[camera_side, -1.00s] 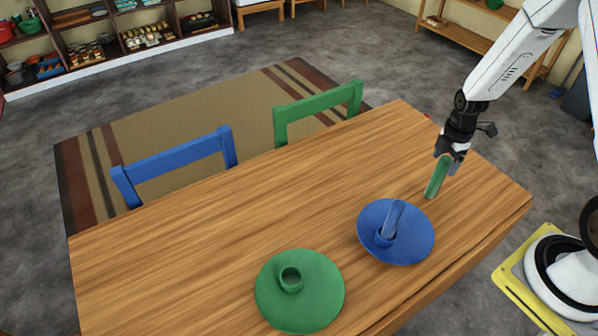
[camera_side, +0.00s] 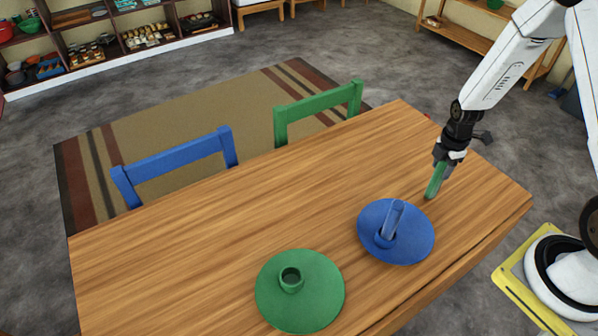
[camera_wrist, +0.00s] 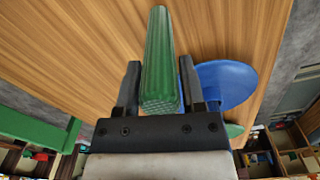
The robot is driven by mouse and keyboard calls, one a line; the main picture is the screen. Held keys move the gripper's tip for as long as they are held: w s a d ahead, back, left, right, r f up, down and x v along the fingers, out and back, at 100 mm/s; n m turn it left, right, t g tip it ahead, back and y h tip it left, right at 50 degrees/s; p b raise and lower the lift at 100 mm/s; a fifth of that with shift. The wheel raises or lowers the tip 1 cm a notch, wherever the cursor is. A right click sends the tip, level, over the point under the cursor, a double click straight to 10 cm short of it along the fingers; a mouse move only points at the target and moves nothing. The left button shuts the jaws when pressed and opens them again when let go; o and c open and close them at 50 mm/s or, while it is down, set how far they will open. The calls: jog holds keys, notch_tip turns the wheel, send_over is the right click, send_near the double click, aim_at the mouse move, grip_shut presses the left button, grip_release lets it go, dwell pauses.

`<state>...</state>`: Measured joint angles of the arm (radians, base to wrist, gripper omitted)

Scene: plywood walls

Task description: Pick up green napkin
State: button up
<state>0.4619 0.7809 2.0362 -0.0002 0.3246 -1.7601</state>
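The green napkin (camera_side: 434,186) is a ribbed roll standing close to upright on the wooden table, to the upper right of the blue plate. My gripper (camera_side: 440,163) has come down over its upper part. In the wrist view the napkin (camera_wrist: 159,62) lies between the two fingers of my gripper (camera_wrist: 160,70), one finger on each side. Narrow gaps show beside the fingertips, so the fingers look open around it. The napkin's base seems to rest on the table.
A blue plate (camera_side: 412,251) with a blue rolled napkin (camera_side: 394,216) in its holder is close by on the left. A green plate (camera_side: 318,309) with an empty green holder (camera_side: 291,278) is further left. The table (camera_side: 230,240) is otherwise clear. Blue and green chairs stand behind it.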

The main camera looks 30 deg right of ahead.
grip_shut()
jog(key=shift+r, duration=5)
